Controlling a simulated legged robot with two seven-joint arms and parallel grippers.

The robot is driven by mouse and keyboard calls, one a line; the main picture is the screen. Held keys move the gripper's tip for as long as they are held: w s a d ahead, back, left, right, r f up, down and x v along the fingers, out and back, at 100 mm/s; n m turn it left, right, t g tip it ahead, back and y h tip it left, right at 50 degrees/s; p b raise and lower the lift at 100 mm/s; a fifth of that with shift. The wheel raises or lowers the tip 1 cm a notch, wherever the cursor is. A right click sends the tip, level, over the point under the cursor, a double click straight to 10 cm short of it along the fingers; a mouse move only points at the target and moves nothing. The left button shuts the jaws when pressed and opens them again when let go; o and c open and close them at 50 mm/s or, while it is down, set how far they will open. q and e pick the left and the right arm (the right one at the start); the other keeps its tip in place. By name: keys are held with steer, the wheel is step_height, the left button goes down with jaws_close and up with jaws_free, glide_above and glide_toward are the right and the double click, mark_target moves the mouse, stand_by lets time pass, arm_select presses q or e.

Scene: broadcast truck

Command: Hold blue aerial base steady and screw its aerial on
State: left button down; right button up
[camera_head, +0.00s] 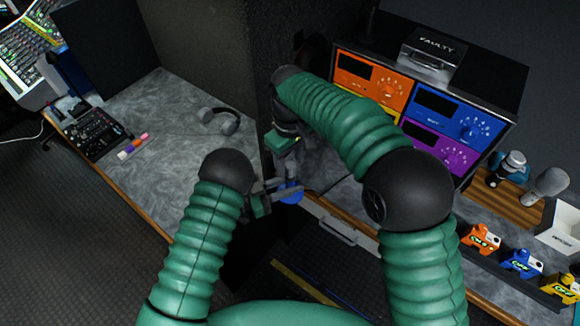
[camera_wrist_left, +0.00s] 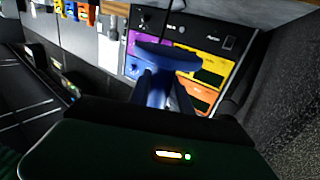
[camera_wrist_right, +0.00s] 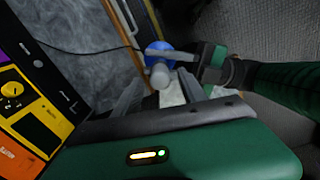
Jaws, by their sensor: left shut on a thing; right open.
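The blue aerial base (camera_head: 291,193) is held off the table, at the front edge of the counter. My left gripper (camera_head: 268,197) is shut on it from the left; its round blue flange and stem fill the middle of the left wrist view (camera_wrist_left: 168,56). My right gripper (camera_head: 287,163) is open just above the base, pointing down. In the right wrist view the blue base (camera_wrist_right: 158,58) shows beyond the open fingers, with a pale grey round piece (camera_wrist_right: 160,76) on it. I cannot tell whether that piece is the aerial or part of the base.
A rack with orange, blue (camera_head: 450,115) and purple panels stands behind my right arm, a FAULTY box (camera_head: 430,52) on top. Microphones (camera_head: 545,187), a white bin (camera_head: 562,225) and orange, blue and yellow units (camera_head: 521,263) are at right. Headphones (camera_head: 218,121) lie on the left counter.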

mark_target(290, 185)
steer(key=shift+r, duration=0.2)
steer(key=shift+c, duration=0.4)
step_height(290, 185, up, 4)
steer(key=shift+f+n, duration=0.2)
steer(key=shift+n, duration=0.9)
steer(key=shift+f, duration=0.1)
step_height(290, 185, down, 8)
steer(key=shift+c, duration=0.4)
jaws_close()
